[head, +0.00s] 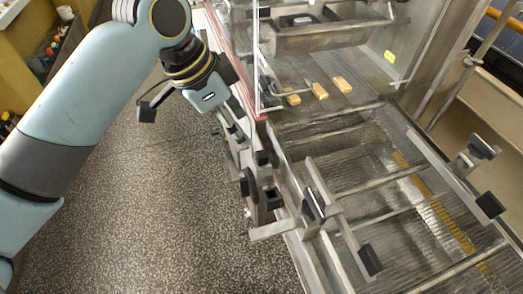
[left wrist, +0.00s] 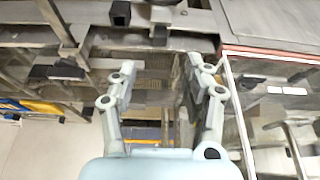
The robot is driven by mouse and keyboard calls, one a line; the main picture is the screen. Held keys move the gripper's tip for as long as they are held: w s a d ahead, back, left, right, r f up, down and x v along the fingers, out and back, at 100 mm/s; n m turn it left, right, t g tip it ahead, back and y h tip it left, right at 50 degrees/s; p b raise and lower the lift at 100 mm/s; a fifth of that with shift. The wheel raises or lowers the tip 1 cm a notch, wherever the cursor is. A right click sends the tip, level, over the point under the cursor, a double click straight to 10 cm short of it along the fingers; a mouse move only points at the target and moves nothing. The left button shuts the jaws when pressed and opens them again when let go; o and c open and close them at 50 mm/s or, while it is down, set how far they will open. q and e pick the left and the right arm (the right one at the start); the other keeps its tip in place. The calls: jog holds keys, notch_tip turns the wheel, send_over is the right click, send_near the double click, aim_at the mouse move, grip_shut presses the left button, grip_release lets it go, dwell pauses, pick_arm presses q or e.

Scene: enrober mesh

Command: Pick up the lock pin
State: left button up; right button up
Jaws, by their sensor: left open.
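My left gripper (head: 190,122) hangs beside the near-left side of the enrober machine, its two fingers spread with nothing between them. In the left wrist view the open fingers (left wrist: 163,72) point at the machine's metal side frame, with a gap between them. I cannot single out the lock pin for certain; several small dark blocks and metal fittings line the machine's side, such as a black-ended fitting (head: 313,206) on a flat bar. My right gripper is not in view.
The enrober's wire mesh (head: 345,150) fills the right, with several cross rods above it. Tan bars (head: 320,91) lie on the mesh farther back, behind a clear panel. Another dark-padded bracket (head: 481,147) stands on the far rail. Speckled floor (head: 170,220) is clear at left.

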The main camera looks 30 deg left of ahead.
aim_at(261, 153)
pick_arm(q)
jog(key=shift+m, duration=0.3)
jog(key=x, duration=0.6)
jog(key=shift+w+d+r+p, duration=0.2)
jog(key=shift+w+p, duration=0.1)
jog(key=shift+w, duration=0.05)
jog(key=p+x, duration=0.1)
jog(key=x, duration=0.3)
jog(key=shift+s+f, duration=0.1)
jog(key=shift+f, duration=0.3)
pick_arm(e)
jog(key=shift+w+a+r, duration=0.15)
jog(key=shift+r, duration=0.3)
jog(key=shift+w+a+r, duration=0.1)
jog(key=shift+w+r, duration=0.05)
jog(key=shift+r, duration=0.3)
pick_arm(q)
grip_shut()
